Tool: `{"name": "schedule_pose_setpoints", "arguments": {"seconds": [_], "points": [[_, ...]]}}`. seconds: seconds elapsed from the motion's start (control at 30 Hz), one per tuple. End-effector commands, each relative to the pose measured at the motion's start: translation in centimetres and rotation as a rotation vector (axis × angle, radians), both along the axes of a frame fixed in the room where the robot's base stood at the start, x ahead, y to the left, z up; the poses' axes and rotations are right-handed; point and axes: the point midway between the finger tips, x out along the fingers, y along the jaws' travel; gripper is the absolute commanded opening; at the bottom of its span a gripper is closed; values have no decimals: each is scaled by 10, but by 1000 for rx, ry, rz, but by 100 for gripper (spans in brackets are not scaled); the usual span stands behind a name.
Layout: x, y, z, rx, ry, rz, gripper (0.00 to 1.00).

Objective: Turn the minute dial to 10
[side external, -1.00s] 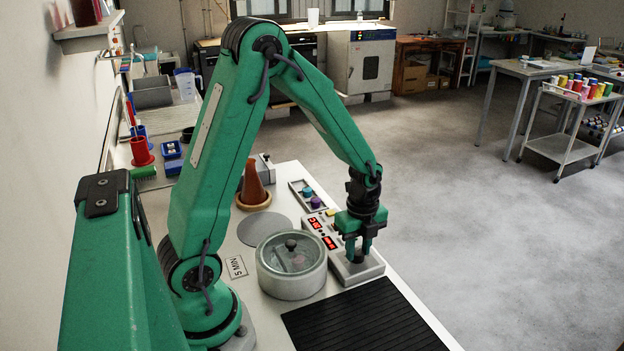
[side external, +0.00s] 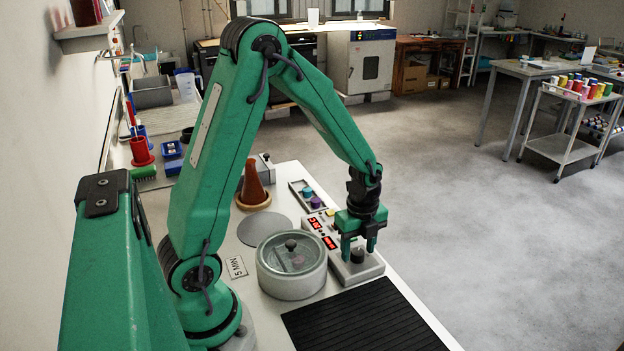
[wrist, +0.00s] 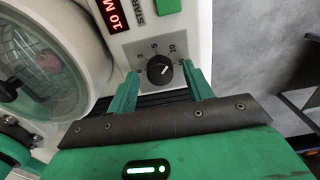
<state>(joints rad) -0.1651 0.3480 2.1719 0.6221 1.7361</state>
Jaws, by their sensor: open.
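The minute dial (side external: 357,256) is a dark round knob on a pale grey control box near the bench's right edge. In the wrist view the dial (wrist: 159,70) has printed numbers around it, 3, 5 and 10 among them. Its white mark points to the upper right, on the side of the 10. A red display (wrist: 117,14) above it reads "10 M", cut off by the frame edge. My gripper (side external: 358,248) is open above the dial, its fingers on either side and apart from it. Both green fingers also show in the wrist view (wrist: 161,76).
A round glass-lidded vessel (side external: 291,265) stands just left of the control box. A black ribbed mat (side external: 367,318) lies in front. A green button (wrist: 168,6) sits above the dial by a START label. A brown flask (side external: 253,185) and a tray with coloured knobs stand behind.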

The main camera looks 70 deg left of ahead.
Motion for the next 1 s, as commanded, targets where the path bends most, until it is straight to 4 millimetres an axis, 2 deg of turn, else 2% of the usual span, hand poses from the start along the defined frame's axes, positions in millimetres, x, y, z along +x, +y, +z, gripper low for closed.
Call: {"name": "schedule_pose_setpoints", "arguments": {"seconds": [0.27,0.7,1.0], "points": [[1,0,20,1,-3,0,51],[1,0,70,1,-3,0,51],[0,0,77,0,-1,0,51]]}}
